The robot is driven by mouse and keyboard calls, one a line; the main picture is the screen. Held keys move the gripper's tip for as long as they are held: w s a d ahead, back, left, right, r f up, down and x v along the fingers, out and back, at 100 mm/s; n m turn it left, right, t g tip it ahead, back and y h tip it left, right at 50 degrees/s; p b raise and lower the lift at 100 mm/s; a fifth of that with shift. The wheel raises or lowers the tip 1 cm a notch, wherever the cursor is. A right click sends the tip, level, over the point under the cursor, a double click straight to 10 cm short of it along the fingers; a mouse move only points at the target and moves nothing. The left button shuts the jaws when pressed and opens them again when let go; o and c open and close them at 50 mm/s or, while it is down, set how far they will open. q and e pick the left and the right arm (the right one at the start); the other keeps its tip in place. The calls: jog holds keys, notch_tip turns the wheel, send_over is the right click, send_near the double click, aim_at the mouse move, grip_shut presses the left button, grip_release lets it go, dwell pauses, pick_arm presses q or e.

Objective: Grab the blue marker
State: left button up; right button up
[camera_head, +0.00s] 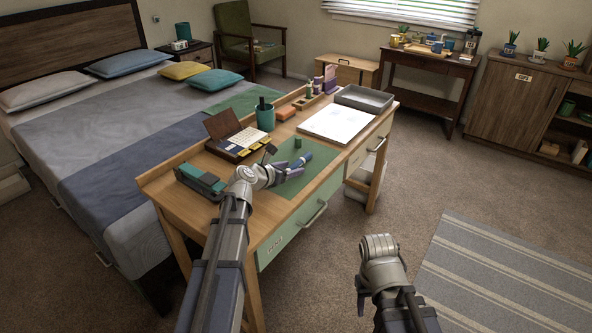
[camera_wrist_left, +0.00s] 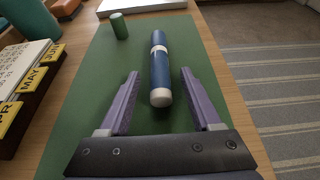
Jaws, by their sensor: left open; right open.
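The blue marker (camera_wrist_left: 160,70) lies on the green desk blotter (camera_wrist_left: 95,85), with a pale rounded end towards my left gripper and a pale band further along. It also shows in the head view (camera_head: 300,159), partly hidden by the gripper. My left gripper (camera_wrist_left: 157,85) is open, with its two purple fingers low over the blotter. The marker's near end lies between the fingertips, with a gap on each side, and the rest reaches beyond them.
A short green cylinder (camera_wrist_left: 119,25) stands on the blotter left of the marker's far end. A desk calendar (camera_head: 235,137), a teal pen cup (camera_head: 265,117), a stapler-like teal object (camera_head: 200,180), white paper (camera_head: 337,122) and a grey tray (camera_head: 364,99) surround the blotter.

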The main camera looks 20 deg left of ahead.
pick_arm(q)
grip_shut()
dwell(0.5)
